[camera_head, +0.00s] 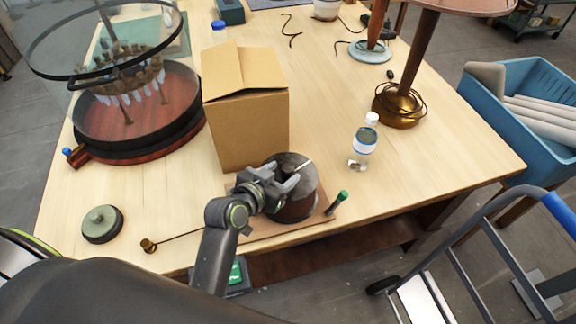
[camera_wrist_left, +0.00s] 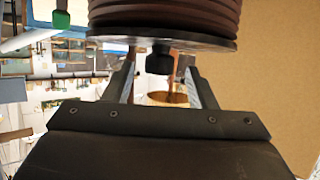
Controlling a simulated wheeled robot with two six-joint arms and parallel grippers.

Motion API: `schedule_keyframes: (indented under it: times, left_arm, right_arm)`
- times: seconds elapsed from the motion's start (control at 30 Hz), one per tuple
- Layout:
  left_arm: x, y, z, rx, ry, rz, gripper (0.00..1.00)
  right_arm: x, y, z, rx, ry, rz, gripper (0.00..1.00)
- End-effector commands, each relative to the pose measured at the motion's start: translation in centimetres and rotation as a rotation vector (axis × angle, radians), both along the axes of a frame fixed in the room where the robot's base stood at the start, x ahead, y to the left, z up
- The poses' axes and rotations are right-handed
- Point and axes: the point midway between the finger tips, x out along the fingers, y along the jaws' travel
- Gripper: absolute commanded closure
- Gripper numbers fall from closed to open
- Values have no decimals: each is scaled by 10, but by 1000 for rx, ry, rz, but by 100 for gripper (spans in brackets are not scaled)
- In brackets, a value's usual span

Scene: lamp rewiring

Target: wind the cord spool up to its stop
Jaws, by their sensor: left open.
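The cord spool (camera_head: 300,205), a drum with brown cord wound on it and a grey top disc, stands on a thin board (camera_head: 262,232) at the table's front edge. In the left wrist view, the spool (camera_wrist_left: 165,18) fills the top, with its wound cord and disc rim. My left gripper (camera_head: 285,176) is over the spool's disc, its fingers open. In the left wrist view, a dark knob (camera_wrist_left: 159,62) at the disc lies between the open fingers; I cannot tell whether they touch it. A thin cord runs left from the board to a brass end (camera_head: 148,245). My right gripper is out of view.
A cardboard box (camera_head: 247,125) stands close behind the spool. A green-topped peg (camera_head: 339,200) rises at the board's right, and a bottle (camera_head: 361,147) stands beyond it. A round green-grey disc (camera_head: 101,224) lies left. The table's right front is clear.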

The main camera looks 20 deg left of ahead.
Motion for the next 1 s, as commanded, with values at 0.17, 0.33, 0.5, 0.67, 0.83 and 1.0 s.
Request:
schedule_keyframes:
  times: [0.17, 0.33, 0.5, 0.67, 0.83, 1.0]
  left_arm:
    - [20, -6, -8, 0, 1, -1, 49]
    - [29, -9, -12, 0, 1, -1, 49]
    - [31, -9, -14, 0, 0, 0, 49]
    - [31, -9, -14, 0, 0, 0, 49]
    - [31, -9, -14, 0, 0, 0, 68]
    - [31, -9, -14, 0, 0, 0, 91]
  right_arm:
    - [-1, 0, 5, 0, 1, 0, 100]
    - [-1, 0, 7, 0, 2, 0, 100]
    - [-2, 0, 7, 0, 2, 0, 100]
    - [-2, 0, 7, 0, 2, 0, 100]
    - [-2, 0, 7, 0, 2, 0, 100]
    - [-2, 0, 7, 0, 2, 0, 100]
